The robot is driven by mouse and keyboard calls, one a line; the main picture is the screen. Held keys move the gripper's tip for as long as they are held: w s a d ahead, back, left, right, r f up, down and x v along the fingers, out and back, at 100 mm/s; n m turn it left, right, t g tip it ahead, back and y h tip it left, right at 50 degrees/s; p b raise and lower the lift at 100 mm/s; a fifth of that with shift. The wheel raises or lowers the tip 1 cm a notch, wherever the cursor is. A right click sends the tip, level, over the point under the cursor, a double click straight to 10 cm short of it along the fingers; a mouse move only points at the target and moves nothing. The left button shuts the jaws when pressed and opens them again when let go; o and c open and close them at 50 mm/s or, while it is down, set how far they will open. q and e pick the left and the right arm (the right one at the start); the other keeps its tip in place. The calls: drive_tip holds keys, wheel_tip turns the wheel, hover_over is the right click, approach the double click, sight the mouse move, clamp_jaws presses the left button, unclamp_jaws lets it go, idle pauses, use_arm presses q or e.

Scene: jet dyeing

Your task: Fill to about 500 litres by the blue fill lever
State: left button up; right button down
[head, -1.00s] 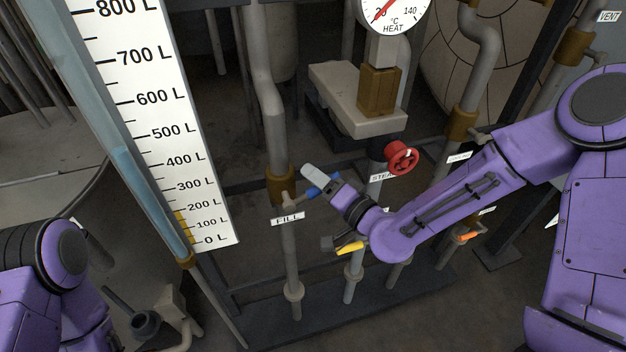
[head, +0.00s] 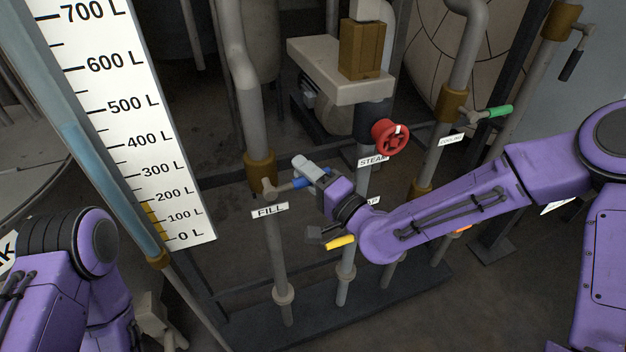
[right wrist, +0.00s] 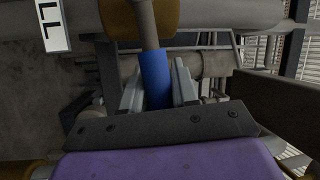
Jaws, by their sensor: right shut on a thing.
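The blue fill lever (head: 300,183) sticks out from the brass valve (head: 260,172) on the pipe above the FILL label (head: 270,210). My right gripper (head: 312,173) is shut on its blue handle. In the right wrist view the blue handle (right wrist: 156,78) stands between the two grey fingers (right wrist: 158,90). The level scale (head: 150,120) is at the left, with a sight tube (head: 95,165) along its left edge. The blue liquid in the tube tops out between the 400 and 500 marks. My left arm shows at the lower left; its gripper is out of view.
A red STEAM wheel (head: 390,138) is right of the fill pipe. A green COOLING handle (head: 498,112) is further right. A yellow handle (head: 341,242) sits just below my right wrist. Several pipes rise from a dark floor plinth (head: 310,305).

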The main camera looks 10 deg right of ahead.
use_arm(q)
wheel_tip(320, 180, down, 3)
drive_tip(key=shift+s+r+b, duration=0.1)
drive_tip(key=shift+b, duration=0.85)
use_arm(e)
drive_tip(key=shift+f+m+t, duration=0.4)
drive_tip(key=shift+f+m, duration=0.25)
drive_tip(key=shift+m, duration=0.25)
use_arm(q)
drive_tip(key=shift+a, duration=0.1)
use_arm(e)
drive_tip(key=shift+s, duration=0.1)
drive_tip(key=c, duration=0.9)
unclamp_jaws()
drive_tip(key=shift+c, duration=0.2)
drive_tip(key=shift+d, duration=0.1)
